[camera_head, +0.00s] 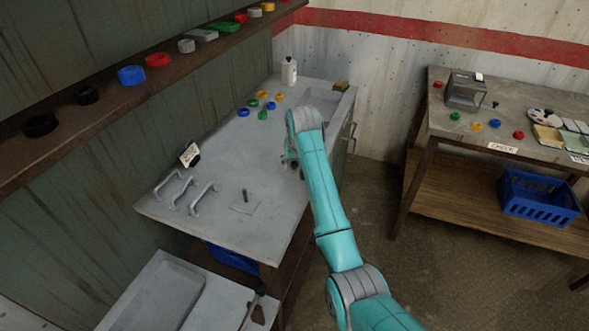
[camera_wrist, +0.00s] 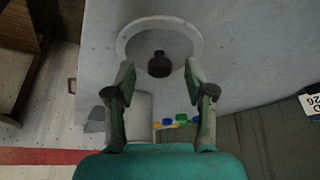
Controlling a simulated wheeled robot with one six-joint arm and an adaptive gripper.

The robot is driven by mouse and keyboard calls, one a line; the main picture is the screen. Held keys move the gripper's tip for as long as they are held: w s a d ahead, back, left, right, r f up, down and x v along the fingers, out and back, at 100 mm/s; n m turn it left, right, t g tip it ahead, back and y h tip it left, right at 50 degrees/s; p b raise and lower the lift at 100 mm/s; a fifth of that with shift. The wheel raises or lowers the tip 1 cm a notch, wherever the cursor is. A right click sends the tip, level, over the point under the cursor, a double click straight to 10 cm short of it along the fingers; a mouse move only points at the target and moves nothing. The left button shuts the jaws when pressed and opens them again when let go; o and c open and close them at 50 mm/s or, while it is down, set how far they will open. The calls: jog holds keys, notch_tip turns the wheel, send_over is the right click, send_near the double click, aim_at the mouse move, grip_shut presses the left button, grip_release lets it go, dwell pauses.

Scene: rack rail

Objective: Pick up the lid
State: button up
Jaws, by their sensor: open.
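The lid (camera_wrist: 140,27) looks like a pale round disc lying on the grey bench top, with a dark knob (camera_wrist: 159,66) on it, in the wrist view. My gripper (camera_wrist: 160,74) is open, with one finger on each side of the knob and a gap on both sides. Whether the fingertips are level with the knob or above it I cannot tell. In the head view my arm hides the lid, and only a small part of my gripper (camera_head: 290,159) shows beside the arm.
On the grey bench (camera_head: 225,215) stand metal handles (camera_head: 187,193), a small sign (camera_head: 190,154), several coloured rings (camera_head: 262,104) and a white bottle (camera_head: 289,71). A shelf (camera_head: 100,120) runs along the left wall. A second table (camera_head: 450,125) and blue crate (camera_head: 540,197) are at right.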

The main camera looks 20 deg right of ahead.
jog(key=shift+w+f, duration=0.2)
jog(key=shift+f, duration=0.2)
grip_shut()
jog(key=shift+r, duration=0.1)
